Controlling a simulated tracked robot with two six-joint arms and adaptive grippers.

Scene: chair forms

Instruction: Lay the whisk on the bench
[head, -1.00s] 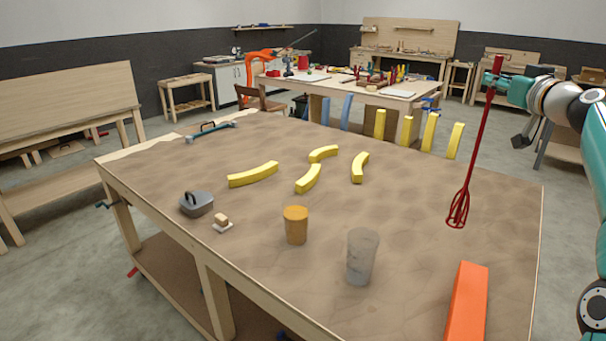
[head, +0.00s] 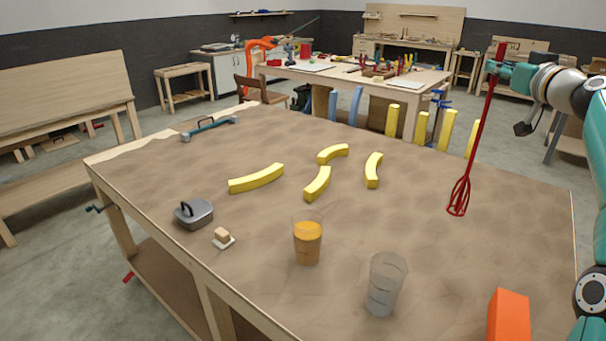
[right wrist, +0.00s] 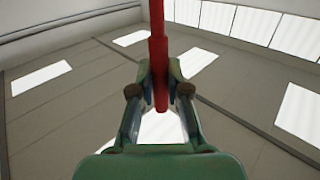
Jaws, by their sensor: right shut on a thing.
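The red whisk (head: 473,151) hangs with its wire head down and its shaft slightly tilted, above the right part of the bench (head: 400,215). My right gripper (head: 493,69) is shut on the whisk near its upper end. In the right wrist view the red shaft (right wrist: 158,60) stands between the two fingers of the gripper (right wrist: 160,88). The wire head appears over the brown bench top; I cannot tell exactly how far above it is. My left gripper is not in view.
Several yellow curved pieces (head: 257,179) lie mid-bench. An orange-filled cup (head: 308,243), a clear cup (head: 385,285) and an orange block (head: 508,316) stand nearer. A grey float (head: 194,214) is at left. The bench's right middle looks bare.

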